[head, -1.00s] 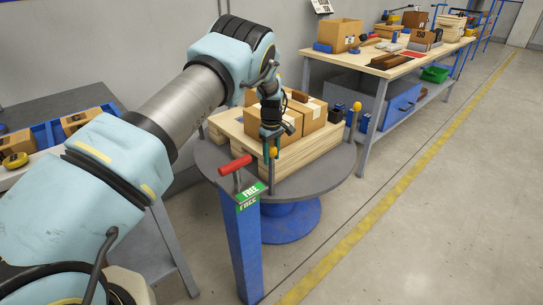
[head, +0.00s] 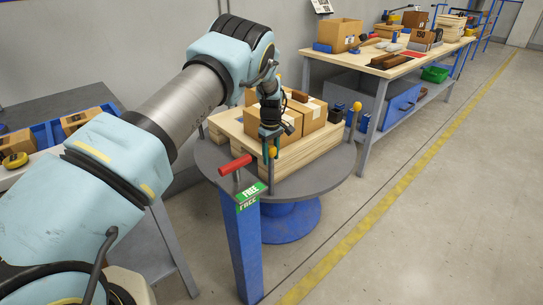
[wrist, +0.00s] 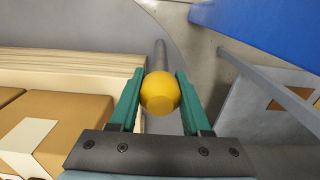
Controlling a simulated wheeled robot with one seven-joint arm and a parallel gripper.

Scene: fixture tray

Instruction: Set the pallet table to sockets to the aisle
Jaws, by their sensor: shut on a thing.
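The round grey pallet table (head: 334,171) stands on a blue base and carries a wooden pallet (head: 312,156) with brown boxes (head: 313,115). A post with a yellow ball knob (head: 273,151) rises at its near edge; another yellow knob (head: 357,106) is on its right side. My gripper (head: 270,145) is at the near knob. In the wrist view my green fingers flank this yellow knob (wrist: 160,93) and are shut on it. A red handle (head: 235,165) and a green FREE sign (head: 250,196) are at the front, above a blue post (head: 240,245). Sockets cannot be made out.
A workbench (head: 374,62) with boxes and tools stands at the back right. A grey bench with blue bins (head: 45,135) is at the left, partly behind my arm. The floor aisle (head: 450,190) with a yellow line (head: 385,207) is clear on the right.

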